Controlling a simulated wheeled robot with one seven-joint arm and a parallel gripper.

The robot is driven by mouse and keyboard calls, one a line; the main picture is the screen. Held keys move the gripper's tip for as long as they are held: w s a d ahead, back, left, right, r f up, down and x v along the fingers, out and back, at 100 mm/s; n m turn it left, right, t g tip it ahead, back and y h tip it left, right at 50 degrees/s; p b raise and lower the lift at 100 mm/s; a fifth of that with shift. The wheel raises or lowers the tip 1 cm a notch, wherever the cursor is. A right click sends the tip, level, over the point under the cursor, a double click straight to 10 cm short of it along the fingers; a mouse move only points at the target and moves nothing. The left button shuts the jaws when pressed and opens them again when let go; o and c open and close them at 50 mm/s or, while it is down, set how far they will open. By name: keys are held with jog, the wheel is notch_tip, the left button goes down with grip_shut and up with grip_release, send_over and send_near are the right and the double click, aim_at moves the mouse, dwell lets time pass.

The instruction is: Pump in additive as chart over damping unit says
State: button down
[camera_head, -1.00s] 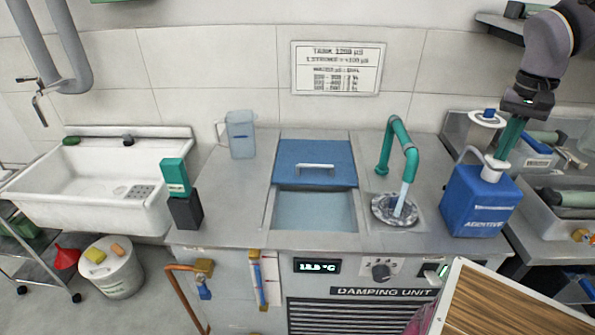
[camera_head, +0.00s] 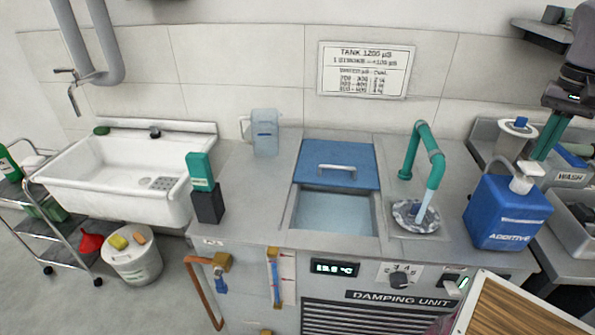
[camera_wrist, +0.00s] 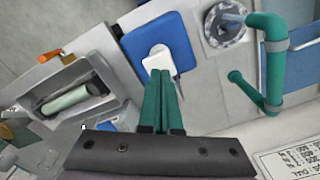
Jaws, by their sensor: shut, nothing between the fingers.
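The blue additive container (camera_head: 508,212) stands at the right end of the damping unit (camera_head: 255,200), its white pump head (camera_head: 523,180) on top. My gripper (camera_head: 538,158) is just above the pump head, its green fingers together and empty. In the wrist view the fingertips (camera_wrist: 160,74) are close to the white pump head (camera_wrist: 158,56); I cannot tell whether they touch it. The chart (camera_head: 366,69) hangs on the wall over the unit. Its top lines read tank 1200 µS and one stroke about +100 µS; the smaller rows are hard to read.
The unit has an open water tank (camera_head: 331,213) with a blue lid (camera_head: 337,163) pushed back. A green tap (camera_head: 432,160) runs into a round drain left of the container. A clear jug (camera_head: 265,134) stands behind. A wooden board (camera_head: 520,310) is in front at right.

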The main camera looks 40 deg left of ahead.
aim_at(532, 166)
jog(key=shift+f, duration=0.1)
dwell(0.4)
jog(key=shift+f, duration=1.45)
jog(key=shift+r, duration=1.55)
notch_tip(532, 166, up, 6)
